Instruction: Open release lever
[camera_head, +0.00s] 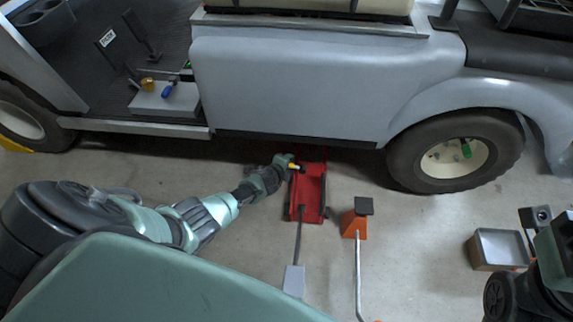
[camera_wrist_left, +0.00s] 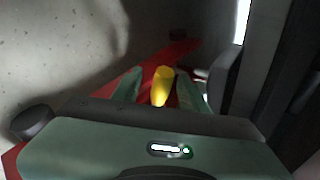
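A red floor jack (camera_head: 312,192) lies on the floor, partly under the cart, with its long handle (camera_head: 298,240) toward me. The release lever has a yellow grip (camera_head: 297,167) and sits on the jack; in the left wrist view the yellow grip (camera_wrist_left: 162,86) stands between my fingers. My left gripper (camera_head: 288,163) is at the lever. In the left wrist view its two green fingers (camera_wrist_left: 158,88) are apart, one on each side of the grip, with small gaps. My right gripper is at the right edge, and its fingers cannot be made out.
The grey cart body (camera_head: 290,85) overhangs the jack, with a wheel (camera_head: 455,150) to the right. An orange stand (camera_head: 355,222) with a light handle is right of the jack. An open box (camera_head: 500,250) sits farther right. The floor between stand and box is clear.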

